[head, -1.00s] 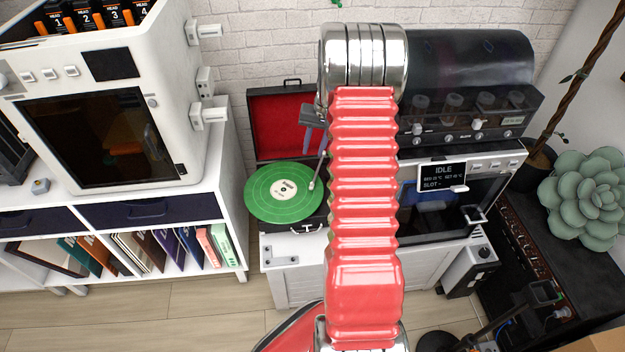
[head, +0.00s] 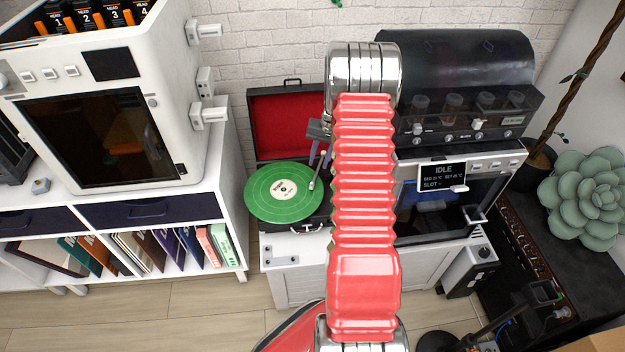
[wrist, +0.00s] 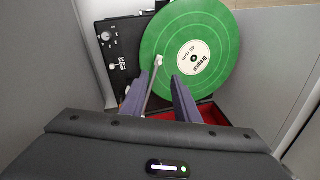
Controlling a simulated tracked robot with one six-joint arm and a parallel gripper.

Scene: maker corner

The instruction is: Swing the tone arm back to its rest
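A green record (head: 270,195) lies on the turntable of an open black case with a red-lined lid (head: 285,122). The tone arm (head: 316,178) reaches over the record, its head above the green surface. In the wrist view the tone arm (wrist: 151,90) runs between the two dark fingers of my gripper (wrist: 156,80), its pale head just beyond the fingertips, left of the record's label. The fingers are apart, with a gap on the tone arm's right side. In the head view my gripper (head: 318,157) is over the case's right part, partly hidden by my arm. The rest cannot be made out.
The case stands on a white cabinet (head: 285,262). A white printer-like machine (head: 110,100) is at left. An oven-like unit with an IDLE display (head: 442,172) and a dark domed machine (head: 460,75) are at right. Black controls (wrist: 115,50) sit beside the record.

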